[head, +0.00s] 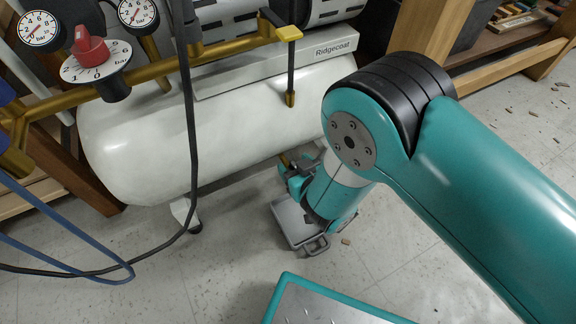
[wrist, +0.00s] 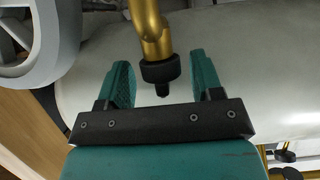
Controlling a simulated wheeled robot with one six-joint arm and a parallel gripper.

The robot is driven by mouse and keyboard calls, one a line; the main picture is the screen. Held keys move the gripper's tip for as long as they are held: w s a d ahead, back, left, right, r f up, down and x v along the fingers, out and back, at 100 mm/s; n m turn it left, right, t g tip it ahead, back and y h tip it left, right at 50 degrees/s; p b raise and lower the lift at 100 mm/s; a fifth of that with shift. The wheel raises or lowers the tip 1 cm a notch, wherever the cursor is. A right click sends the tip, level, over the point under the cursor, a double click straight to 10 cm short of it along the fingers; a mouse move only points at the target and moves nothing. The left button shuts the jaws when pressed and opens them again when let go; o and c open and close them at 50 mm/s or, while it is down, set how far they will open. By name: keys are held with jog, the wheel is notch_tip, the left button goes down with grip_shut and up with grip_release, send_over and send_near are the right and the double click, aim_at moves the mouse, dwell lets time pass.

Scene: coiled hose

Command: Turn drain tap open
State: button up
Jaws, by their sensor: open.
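The drain tap appears in the wrist view as a bent brass pipe (wrist: 151,28) ending in a black collar (wrist: 161,71) with a small black tip. My gripper (wrist: 158,66) is open, with one teal finger on each side of the black collar and visible gaps on both sides. The white tank (head: 215,120) lies behind the tap in the wrist view. In the head view my gripper (head: 293,170) is low at the tank's underside, partly hidden by my arm, and the tap is mostly hidden there.
A grey shallow pan (head: 297,222) sits on the floor beneath my wrist. A grey wheel (wrist: 35,40) is at the left in the wrist view. A black hose (head: 190,130) hangs in front of the tank. Gauges and a red knob (head: 90,48) stand upper left. Wooden shelving (head: 440,30) is at right.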

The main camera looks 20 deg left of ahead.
jog(key=shift+a, duration=0.1)
jog(key=c, duration=0.9)
jog(key=shift+s+b, duration=0.15)
jog(key=shift+b, duration=0.25)
jog(key=shift+f+m+t+h, duration=0.1)
jog(key=shift+m+t+h, duration=0.2)
jog(key=shift+m+h, duration=0.1)
jog(key=shift+a+m+t+h+b, duration=0.1)
jog(key=shift+m+t+h+b, duration=0.9)
jog(key=shift+m, duration=0.2)
jog(key=m+t+h, duration=0.1)
jog(key=m+h, duration=0.2)
jog(key=shift+m+t+h+b, duration=0.3)
jog(key=shift+b, duration=0.1)
jog(key=shift+m+h+b, duration=0.55)
jog(key=shift+m+h, duration=1.05)
jog(key=shift+h, duration=0.7)
